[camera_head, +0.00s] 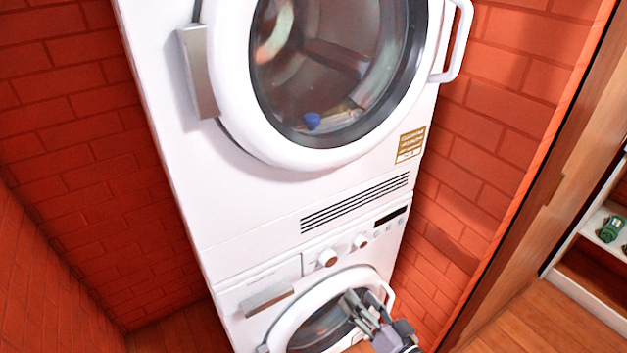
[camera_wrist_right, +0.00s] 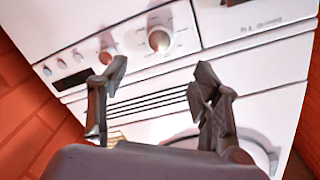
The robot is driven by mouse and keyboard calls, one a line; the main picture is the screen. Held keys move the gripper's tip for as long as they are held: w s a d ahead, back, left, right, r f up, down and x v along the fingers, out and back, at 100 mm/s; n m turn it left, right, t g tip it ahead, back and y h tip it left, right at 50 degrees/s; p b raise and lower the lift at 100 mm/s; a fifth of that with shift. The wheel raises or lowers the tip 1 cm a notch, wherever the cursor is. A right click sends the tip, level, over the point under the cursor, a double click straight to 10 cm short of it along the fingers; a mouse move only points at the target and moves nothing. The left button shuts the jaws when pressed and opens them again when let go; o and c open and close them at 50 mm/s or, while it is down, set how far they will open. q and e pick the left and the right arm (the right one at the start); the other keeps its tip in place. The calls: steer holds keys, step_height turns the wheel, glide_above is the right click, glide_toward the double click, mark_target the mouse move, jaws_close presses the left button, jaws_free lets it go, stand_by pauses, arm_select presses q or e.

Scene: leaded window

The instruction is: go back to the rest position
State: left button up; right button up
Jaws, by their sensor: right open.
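My right gripper (camera_head: 358,310) is in front of the lower machine's round door (camera_head: 290,325), at the bottom of the head view. In the right wrist view its two fingers (camera_wrist_right: 158,85) stand wide apart with nothing between them. Behind them is the white front with knobs (camera_wrist_right: 158,41) and dark vent slots (camera_wrist_right: 150,104). I cannot tell from the head view whether the gripper touches the door or its handle. My left gripper is not in view.
A white upper machine (camera_head: 240,200) stands on the lower one; its round glass door looks shut, with a blue thing (camera_head: 312,121) behind the glass. Red brick walls (camera_head: 75,150) flank both. At right are a wooden panel (camera_head: 545,195) and a shelf with a green object (camera_head: 610,229).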

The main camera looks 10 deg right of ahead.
steer(key=s+d+f+n+g+h, duration=0.15)
steer(key=s+f+g, duration=0.4)
steer(key=f, duration=0.85)
steer(key=s+d+f+n+g+h, duration=0.1)
steer(key=s+d+f+g+h, duration=0.15)
steer(key=s+f, duration=0.9)
steer(key=s+f+n+g, duration=0.1)
steer(key=s+f+g, duration=0.2)
steer(key=s+f, duration=0.5)
steer(key=s+a+f+n+g+h, duration=0.1)
steer(key=s+f+g, duration=0.3)
steer(key=s+f, duration=0.5)
steer(key=s+n, duration=0.1)
steer(key=s, duration=0.4)
steer(key=shift+f+g, duration=0.3)
steer(key=shift+a, duration=0.1)
steer(key=shift+c, duration=0.4)
